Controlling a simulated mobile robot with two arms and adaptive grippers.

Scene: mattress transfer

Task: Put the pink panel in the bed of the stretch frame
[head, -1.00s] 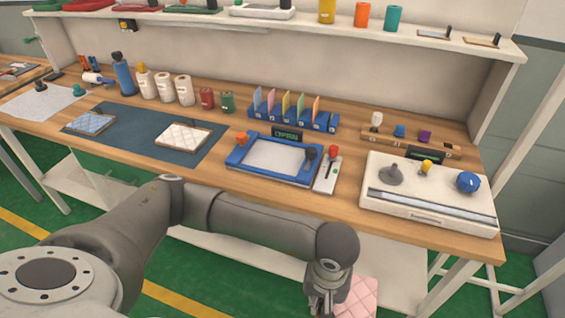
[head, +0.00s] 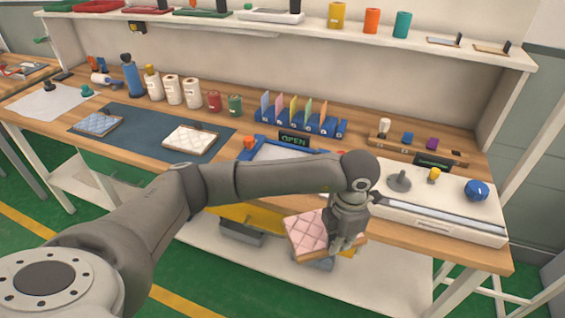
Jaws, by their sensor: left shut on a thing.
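The pink panel (head: 306,232) is a quilted pad on a thin wooden base. My left gripper (head: 341,243) is shut on its right part and holds it in front of the table's front edge, below the tabletop level in the picture. The stretch frame (head: 262,151) is a blue frame with a pale bed, orange knob and a sign reading OPEN. It lies on the table, and my left forearm hides its front and right parts. My right gripper is not in view.
A white machine (head: 443,208) with knobs stands at the right. A blue rack (head: 300,122) of coloured cards stands behind the frame. A blue pad (head: 97,123) and a white pad (head: 190,138) lie on a dark mat (head: 150,134). Bottles and rolls stand behind.

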